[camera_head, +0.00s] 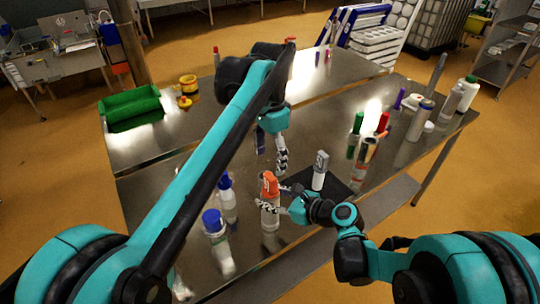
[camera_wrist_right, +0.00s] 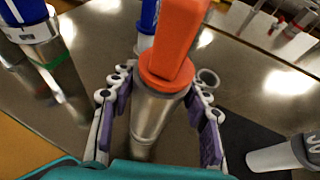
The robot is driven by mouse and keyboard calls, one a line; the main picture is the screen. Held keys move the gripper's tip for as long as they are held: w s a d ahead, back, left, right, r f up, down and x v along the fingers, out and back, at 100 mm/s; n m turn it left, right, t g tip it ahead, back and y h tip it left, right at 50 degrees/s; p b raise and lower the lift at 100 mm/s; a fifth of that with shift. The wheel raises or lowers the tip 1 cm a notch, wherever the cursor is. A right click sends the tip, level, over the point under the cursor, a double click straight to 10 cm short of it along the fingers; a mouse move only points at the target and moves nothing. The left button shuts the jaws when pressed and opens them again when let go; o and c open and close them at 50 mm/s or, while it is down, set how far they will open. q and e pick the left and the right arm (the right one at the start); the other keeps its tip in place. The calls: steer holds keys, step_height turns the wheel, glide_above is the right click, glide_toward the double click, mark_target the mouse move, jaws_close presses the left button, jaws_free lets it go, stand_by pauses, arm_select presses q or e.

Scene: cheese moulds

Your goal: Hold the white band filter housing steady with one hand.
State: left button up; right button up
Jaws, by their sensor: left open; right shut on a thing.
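A metal cylinder (camera_wrist_right: 152,118) with a tall orange top (camera_wrist_right: 178,40) stands between the fingers of my right gripper (camera_wrist_right: 158,125) in the right wrist view. My right gripper is shut on it, and the fingers hide part of its body. In the head view the orange top (camera_head: 269,183) shows at the near edge of the table; I cannot make out a white band on its body. My left gripper (camera_head: 281,158) is open and points down above and behind the cylinder, apart from it.
Two blue-capped bottles (camera_head: 213,222) (camera_head: 226,190) stand left of the held cylinder. A white bottle with a grey top (camera_head: 320,170) stands on a black mat (camera_head: 339,187) to the right. More bottles and red and green capped items (camera_head: 356,124) stand farther right. A green bin (camera_head: 130,104) lies back left.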

steer(key=o, duration=1.5)
steer(key=shift+d, duration=0.1)
